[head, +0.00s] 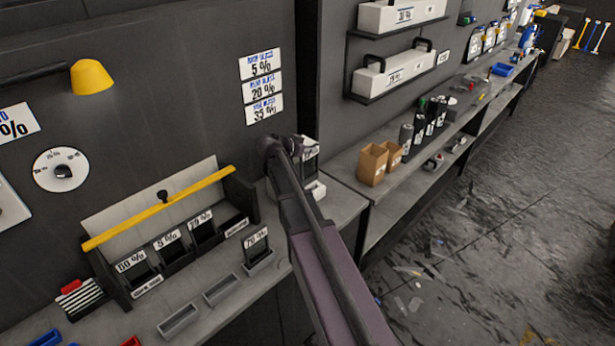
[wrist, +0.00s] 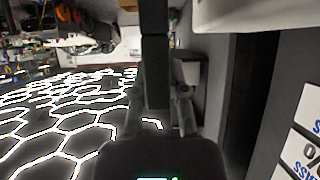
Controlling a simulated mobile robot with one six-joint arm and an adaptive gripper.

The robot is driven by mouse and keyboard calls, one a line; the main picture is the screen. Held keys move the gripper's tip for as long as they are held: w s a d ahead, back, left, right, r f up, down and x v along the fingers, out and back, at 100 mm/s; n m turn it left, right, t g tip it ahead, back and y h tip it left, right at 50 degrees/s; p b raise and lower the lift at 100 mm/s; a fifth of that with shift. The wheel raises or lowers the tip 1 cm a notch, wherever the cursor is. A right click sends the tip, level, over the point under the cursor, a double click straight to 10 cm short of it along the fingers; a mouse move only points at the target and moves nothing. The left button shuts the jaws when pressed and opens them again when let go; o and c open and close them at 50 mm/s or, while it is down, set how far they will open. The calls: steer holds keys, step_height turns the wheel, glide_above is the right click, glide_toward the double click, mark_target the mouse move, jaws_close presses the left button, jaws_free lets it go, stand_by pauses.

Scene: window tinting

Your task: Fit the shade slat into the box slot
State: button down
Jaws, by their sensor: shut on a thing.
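The slotted box (head: 150,283) stands on the left bench with several labelled dark slats in it; a yellow bar lies across its raised back. A dark slat labelled 70 % (head: 257,243) stands upright in a small grey holder to its right. My gripper (wrist: 165,112) is shut on a dark slat (wrist: 154,50), seen nearly edge-on in the wrist view. In the head view my arm hides most of the gripper; a piece with a white label (head: 310,149) shows just right of the wrist, above the bench's right end, apart from the box.
Two empty grey holders (head: 221,289) sit on the bench front. A striped stack (head: 80,302) is left of the box. A yellow lamp (head: 91,77) juts from the wall. Cardboard boxes (head: 372,164) and dark bottles stand on the right bench. The floor at right is open, with scraps.

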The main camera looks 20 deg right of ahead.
mark_target(318, 159)
steer(key=shift+f+b, duration=1.6)
steer(key=shift+f, duration=0.35)
